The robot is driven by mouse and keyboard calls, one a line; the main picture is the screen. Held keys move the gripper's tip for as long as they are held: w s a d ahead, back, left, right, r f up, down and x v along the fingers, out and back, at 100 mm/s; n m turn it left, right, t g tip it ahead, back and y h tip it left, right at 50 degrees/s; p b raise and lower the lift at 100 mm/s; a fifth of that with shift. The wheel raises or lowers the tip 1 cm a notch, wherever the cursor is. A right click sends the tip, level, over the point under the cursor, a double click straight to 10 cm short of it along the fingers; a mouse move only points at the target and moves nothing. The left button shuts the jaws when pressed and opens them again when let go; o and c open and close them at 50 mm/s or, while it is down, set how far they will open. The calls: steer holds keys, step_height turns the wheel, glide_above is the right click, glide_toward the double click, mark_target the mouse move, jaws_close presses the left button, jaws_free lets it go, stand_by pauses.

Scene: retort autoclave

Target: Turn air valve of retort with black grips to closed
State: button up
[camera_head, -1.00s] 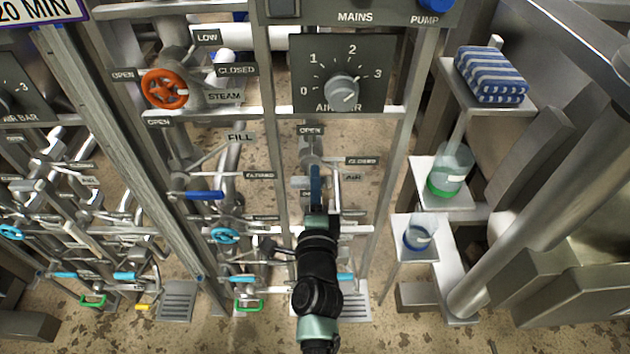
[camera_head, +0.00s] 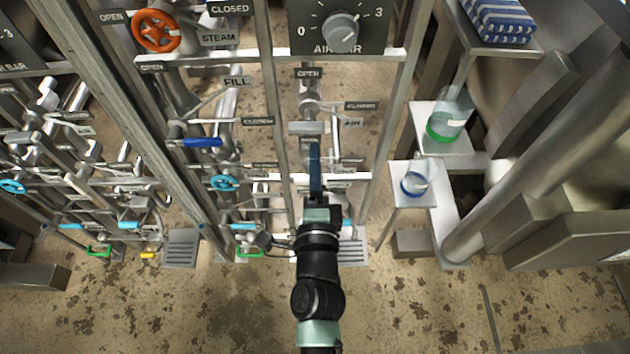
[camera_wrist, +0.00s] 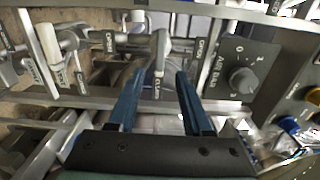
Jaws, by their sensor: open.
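The air valve (camera_head: 309,104) is a grey metal valve below the AIR BAR dial. It sits between an OPEN plate (camera_head: 310,73) above and a CLOSED plate (camera_head: 361,106) at right, with an AIR plate (camera_head: 351,122) nearby. My gripper (camera_head: 314,147) is just below the valve in the head view. In the wrist view, my gripper (camera_wrist: 159,77) has its two blue fingers spread, with metal valve parts (camera_wrist: 160,50) beyond the gap. Nothing is held. The lever's exact position is unclear.
The AIR BAR dial (camera_head: 341,32) is above the valve. Frame posts and other pipework stand at left, with an orange steam wheel (camera_head: 156,31) and a blue lever (camera_head: 202,142). At right, shelves hold a beaker (camera_head: 450,115), a smaller vessel (camera_head: 416,184) and a striped cloth (camera_head: 498,18).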

steer(key=shift+s, duration=2.1)
steer(key=w+a+r+n+t+y+p, duration=0.1)
steer(key=w+a+r+n+t+y, duration=0.3)
steer(key=r, duration=1.2)
steer(key=w+d+r+n+t+h+p, duration=0.15)
steer(key=r+n, duration=0.55)
steer(key=r, duration=0.9)
steer(key=s+d+r+n+t+h+p, duration=0.1)
steer(key=s+r, duration=0.5)
steer(key=r, duration=0.7)
steer(key=s+r+n+t+h+p, duration=0.1)
steer(key=s+r+n, duration=0.4)
steer(key=r, duration=0.9)
steer(key=shift+s+d+n+t+p, duration=0.4)
steer(key=shift+n+t+p, duration=0.25)
steer(key=shift+t, duration=0.3)
steer(key=shift+h, duration=0.25)
